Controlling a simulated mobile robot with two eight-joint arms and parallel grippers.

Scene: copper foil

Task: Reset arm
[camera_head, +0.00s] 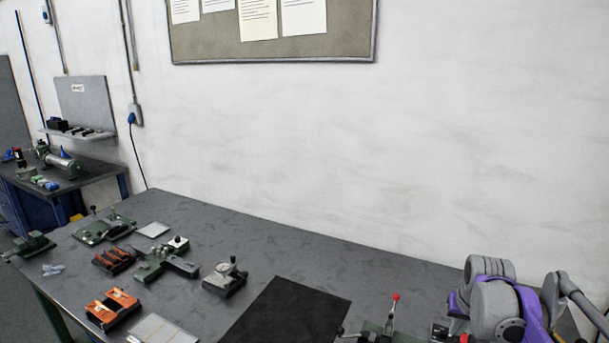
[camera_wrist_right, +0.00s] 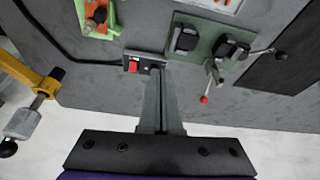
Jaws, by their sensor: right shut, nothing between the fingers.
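My right arm (camera_head: 497,305), grey and purple, comes in at the lower right of the head view, over the right end of the bench. In the right wrist view my right gripper (camera_wrist_right: 157,76) is shut, its dark fingers together with nothing held between them. Its tips appear close to a small box with a red switch (camera_wrist_right: 134,66); I cannot tell whether they touch. A green fixture with two black blocks (camera_wrist_right: 205,42) and a red-knobbed lever (camera_wrist_right: 207,88) lies just beyond the tips. My left gripper is not in view.
The grey workbench (camera_head: 370,268) holds a black mat (camera_head: 290,312), orange trays (camera_head: 113,308), a dial gauge fixture (camera_head: 226,277) and several green fixtures at the left. A yellow clamp (camera_wrist_right: 42,85) shows at the wrist view's left. A pinboard (camera_head: 270,40) hangs on the wall behind.

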